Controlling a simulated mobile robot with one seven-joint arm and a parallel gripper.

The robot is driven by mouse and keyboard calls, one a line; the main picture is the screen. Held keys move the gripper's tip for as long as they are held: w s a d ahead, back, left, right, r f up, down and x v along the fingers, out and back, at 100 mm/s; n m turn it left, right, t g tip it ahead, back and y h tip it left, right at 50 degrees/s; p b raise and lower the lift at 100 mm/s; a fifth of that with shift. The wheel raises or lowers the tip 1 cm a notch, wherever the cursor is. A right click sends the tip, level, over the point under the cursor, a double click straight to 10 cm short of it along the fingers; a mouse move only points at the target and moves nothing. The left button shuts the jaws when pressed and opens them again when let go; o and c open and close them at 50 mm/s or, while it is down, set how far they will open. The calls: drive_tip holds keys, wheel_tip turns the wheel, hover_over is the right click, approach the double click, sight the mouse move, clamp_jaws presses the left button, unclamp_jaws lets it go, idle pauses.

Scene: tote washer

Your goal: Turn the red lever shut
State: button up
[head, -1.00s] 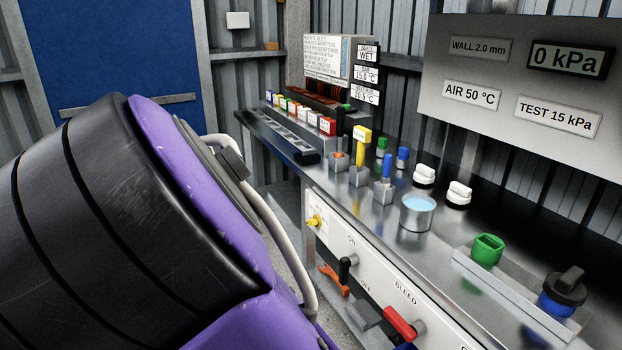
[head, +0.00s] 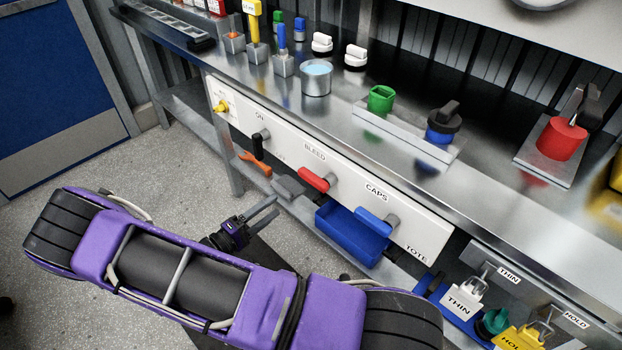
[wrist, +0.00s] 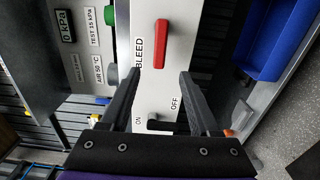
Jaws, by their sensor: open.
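The red lever (head: 314,179) sits on the white front panel (head: 349,190) under the BLEED label, between a black lever and a blue lever. In the head view it lies slanted along the panel. My gripper (head: 268,211) is open and empty, in front of the panel and below left of the red lever, apart from it. In the wrist view the red lever (wrist: 161,44) lies ahead of the open fingers (wrist: 160,80), beside the BLEED label. Nothing hides it there.
The black lever (head: 259,143) by ON and the blue lever (head: 374,221) by CAPS flank the red one. A blue bin (head: 352,238) stands on the shelf below. Open floor lies left.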

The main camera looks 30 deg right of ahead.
sight(308, 181)
drive_tip(key=x, duration=1.5)
drive_tip(key=shift+c, duration=0.3)
clamp_jaws()
idle(0.5)
